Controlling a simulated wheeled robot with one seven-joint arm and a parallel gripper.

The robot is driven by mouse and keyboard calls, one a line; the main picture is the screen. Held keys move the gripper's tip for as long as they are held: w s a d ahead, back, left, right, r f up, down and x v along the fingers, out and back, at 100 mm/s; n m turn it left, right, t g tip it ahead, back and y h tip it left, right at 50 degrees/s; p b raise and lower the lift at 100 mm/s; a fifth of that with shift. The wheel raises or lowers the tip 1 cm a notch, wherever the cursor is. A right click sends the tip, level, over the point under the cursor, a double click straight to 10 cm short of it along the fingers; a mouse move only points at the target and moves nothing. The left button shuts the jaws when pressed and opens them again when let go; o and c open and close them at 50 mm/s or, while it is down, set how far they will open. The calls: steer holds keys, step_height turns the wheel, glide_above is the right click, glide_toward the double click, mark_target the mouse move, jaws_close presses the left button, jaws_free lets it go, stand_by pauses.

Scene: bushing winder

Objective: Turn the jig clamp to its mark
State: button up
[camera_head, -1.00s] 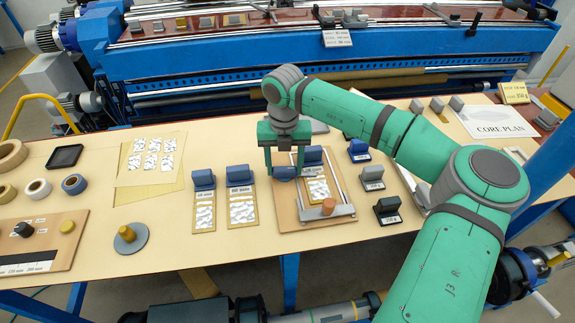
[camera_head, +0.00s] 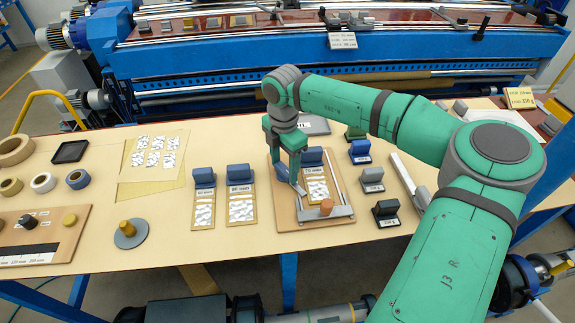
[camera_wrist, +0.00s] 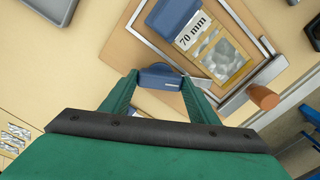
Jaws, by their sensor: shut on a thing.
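The jig is a wooden board (camera_head: 337,215) with a metal frame, on the table right of centre. It bears a blue block labelled 70 mm (camera_wrist: 172,14) with a patterned strip (camera_wrist: 222,55) beside it, and a copper-coloured knob (camera_head: 326,207) at a near corner. A small blue clamp handle (camera_wrist: 160,76) with a thin metal bar sits at the jig's left side. My gripper (camera_wrist: 160,86) is shut on this handle, a finger on each side. In the head view my gripper (camera_head: 286,170) looks turned at an angle and partly hides the handle. I cannot make out the mark.
Two blue blocks on labelled strips (camera_head: 241,207) stand left of the jig. Several small labelled blocks (camera_head: 386,212) stand to its right. A grey disc with a yellow knob (camera_head: 130,234) and tape rolls (camera_head: 43,182) lie farther left. The blue machine (camera_head: 300,65) runs behind the table.

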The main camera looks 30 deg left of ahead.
mark_target(284, 169)
steer(key=m, duration=0.5)
steer(key=shift+m, duration=0.4)
stand_by(0.4)
steer(key=o, duration=1.5)
steer(key=shift+r, duration=0.1)
step_height(284, 169, up, 11)
